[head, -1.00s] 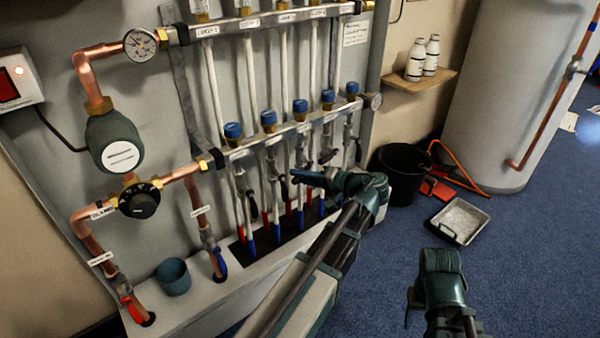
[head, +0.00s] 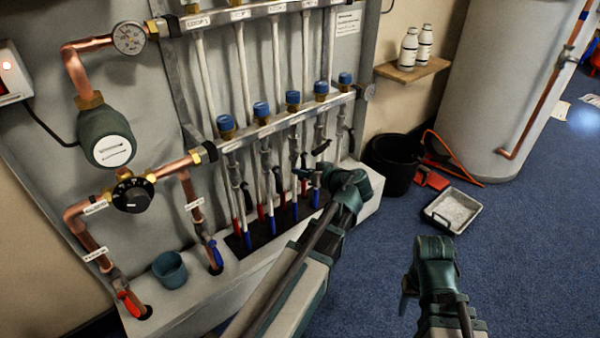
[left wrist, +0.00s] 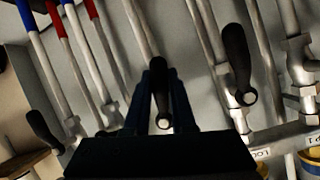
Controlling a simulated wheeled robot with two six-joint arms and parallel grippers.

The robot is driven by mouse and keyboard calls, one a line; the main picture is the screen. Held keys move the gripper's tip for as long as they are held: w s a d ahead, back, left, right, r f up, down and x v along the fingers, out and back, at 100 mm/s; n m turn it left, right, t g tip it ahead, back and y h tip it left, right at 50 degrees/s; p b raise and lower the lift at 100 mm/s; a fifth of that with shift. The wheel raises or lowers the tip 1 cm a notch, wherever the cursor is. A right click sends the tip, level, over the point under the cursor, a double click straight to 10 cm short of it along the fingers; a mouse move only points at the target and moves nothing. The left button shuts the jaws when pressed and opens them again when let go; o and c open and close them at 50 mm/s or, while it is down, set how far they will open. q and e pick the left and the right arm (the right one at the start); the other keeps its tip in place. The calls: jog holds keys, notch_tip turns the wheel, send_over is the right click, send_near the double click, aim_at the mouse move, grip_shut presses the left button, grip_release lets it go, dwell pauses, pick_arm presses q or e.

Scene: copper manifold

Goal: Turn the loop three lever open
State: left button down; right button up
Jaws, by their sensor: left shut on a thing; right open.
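A row of black valve levers hangs below the lower manifold bar (head: 275,128). My left gripper (head: 308,179) reaches in from the right and is shut on a black lever near the middle of the row, most likely the loop three lever. In the left wrist view this lever (left wrist: 161,112) sits end-on between the two dark fingers (left wrist: 160,92). A neighbouring lever (left wrist: 237,62) hangs to its right and another (left wrist: 44,130) to its left, both clear of the fingers. My right gripper (head: 408,290) is open and empty above the floor.
Pipes with red and blue ends run close behind the levers. A black bucket (head: 391,165) and a metal tray (head: 453,210) stand on the blue carpet at right. The carpet around my right gripper is clear.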

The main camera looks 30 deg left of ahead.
pick_arm(q)
jog(key=shift+w+d+f+n+t+h, duration=0.15)
jog(key=shift+w+n+t, duration=0.2)
jog(key=shift+n, duration=0.2)
jog(key=shift+w+d+n+t+h, duration=0.15)
jog(key=shift+w+n+t, duration=0.1)
jog(key=shift+n+t, duration=0.25)
jog(key=shift+w, duration=0.1)
jog(key=c, duration=0.8)
grip_release()
jog(key=shift+o, duration=0.2)
jog(key=p+v, duration=0.4)
jog(key=v, duration=1)
jog(key=shift+p, duration=0.35)
